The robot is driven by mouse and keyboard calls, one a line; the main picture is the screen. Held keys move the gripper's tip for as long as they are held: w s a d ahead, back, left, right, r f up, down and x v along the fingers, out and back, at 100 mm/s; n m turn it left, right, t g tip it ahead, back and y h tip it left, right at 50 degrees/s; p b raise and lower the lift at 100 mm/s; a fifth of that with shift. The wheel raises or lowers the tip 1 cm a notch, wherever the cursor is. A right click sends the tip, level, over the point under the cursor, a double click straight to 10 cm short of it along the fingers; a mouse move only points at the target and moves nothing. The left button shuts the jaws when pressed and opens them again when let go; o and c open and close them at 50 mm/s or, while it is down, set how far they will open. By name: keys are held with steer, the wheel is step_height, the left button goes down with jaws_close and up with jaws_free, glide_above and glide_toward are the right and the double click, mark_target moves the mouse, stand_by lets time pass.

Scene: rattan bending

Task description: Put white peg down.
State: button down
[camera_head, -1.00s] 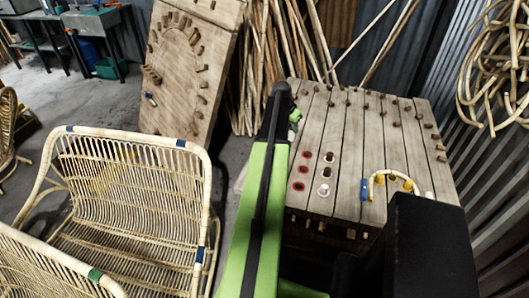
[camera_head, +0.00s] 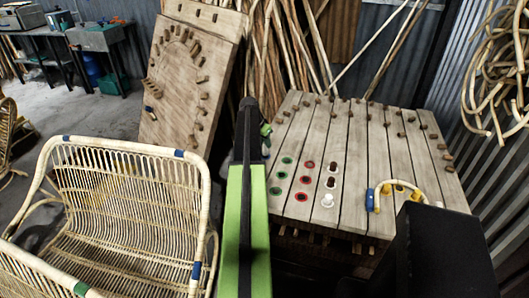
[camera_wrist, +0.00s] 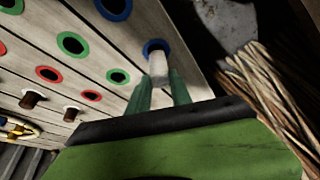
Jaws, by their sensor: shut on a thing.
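A white peg (camera_wrist: 158,67) is between the green fingertips of my gripper (camera_wrist: 160,88) in the wrist view. My gripper is shut on it. The far end of the peg overlaps a blue-ringed hole (camera_wrist: 153,45) in the board; I cannot tell whether it is in the hole or just above it. In the head view my green and black arm hides most of my gripper (camera_head: 265,139) and the held peg.
Green-ringed holes (camera_head: 282,175) and red-ringed holes (camera_head: 305,180) lie right of my arm. Brown pegs (camera_head: 331,182) stand in white rings. A bent cane piece (camera_head: 408,184) with blue and yellow parts lies further right. A rattan seat (camera_head: 120,190) stands at left.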

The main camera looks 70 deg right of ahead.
mark_target(264, 146)
step_height(264, 146, down, 4)
steer(key=b, duration=0.3)
steer(key=shift+f+b, duration=0.2)
steer(key=shift+b, duration=0.2)
steer(key=shift+r, duration=0.3)
steer(key=shift+f, duration=0.2)
steer(key=c, duration=1.2)
jaws_free()
steer(key=shift+o, duration=0.2)
steer(key=p+v, duration=1.1)
steer(key=v, duration=0.1)
steer(key=shift+r+p, duration=0.25)
steer(key=shift+p, duration=0.05)
